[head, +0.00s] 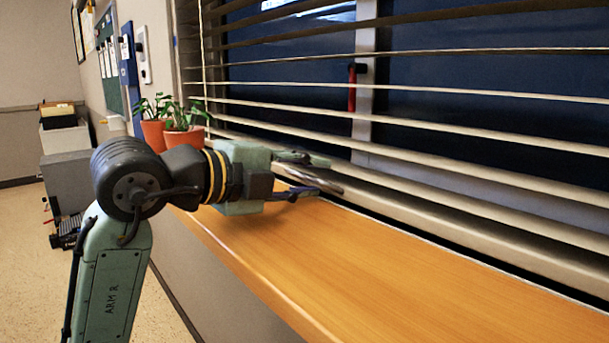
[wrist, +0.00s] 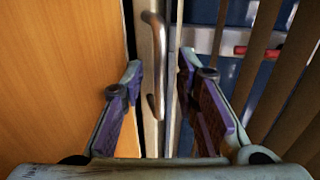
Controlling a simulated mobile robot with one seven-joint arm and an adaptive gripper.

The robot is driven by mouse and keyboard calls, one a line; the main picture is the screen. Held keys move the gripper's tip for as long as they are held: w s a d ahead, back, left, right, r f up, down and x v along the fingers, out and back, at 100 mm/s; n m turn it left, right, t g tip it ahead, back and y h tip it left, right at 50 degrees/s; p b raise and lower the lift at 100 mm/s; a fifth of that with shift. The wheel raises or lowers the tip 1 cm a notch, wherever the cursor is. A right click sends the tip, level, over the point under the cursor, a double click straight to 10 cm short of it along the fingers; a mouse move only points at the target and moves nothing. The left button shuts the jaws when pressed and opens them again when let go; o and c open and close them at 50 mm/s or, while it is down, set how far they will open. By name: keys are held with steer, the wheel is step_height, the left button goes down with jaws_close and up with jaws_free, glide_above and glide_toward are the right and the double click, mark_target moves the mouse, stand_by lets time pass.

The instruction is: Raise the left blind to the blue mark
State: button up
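The blind (head: 480,135) hangs across the dark window with its slats spread apart. Its pale bottom rail (head: 450,218) is low, close above the wooden sill. A metal bar handle (wrist: 152,62) on the rail shows in the wrist view. My gripper (head: 317,176) is open at the rail, with its fingers pointing toward the handle. In the wrist view my gripper's fingertips (wrist: 160,72) lie to either side of the handle, with gaps visible. I cannot tell how deep the handle sits between them. I cannot make out a blue mark in either view.
The orange wooden sill (head: 350,270) is clear in front of the blind. Two potted plants (head: 181,138) stand at its far left end. A red window handle (head: 352,88) shows behind the slats. Grey boxes (head: 65,150) stand on the floor at left.

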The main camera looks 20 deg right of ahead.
steer(key=shift+c, duration=0.2)
jaws_close()
stand_by(0.6)
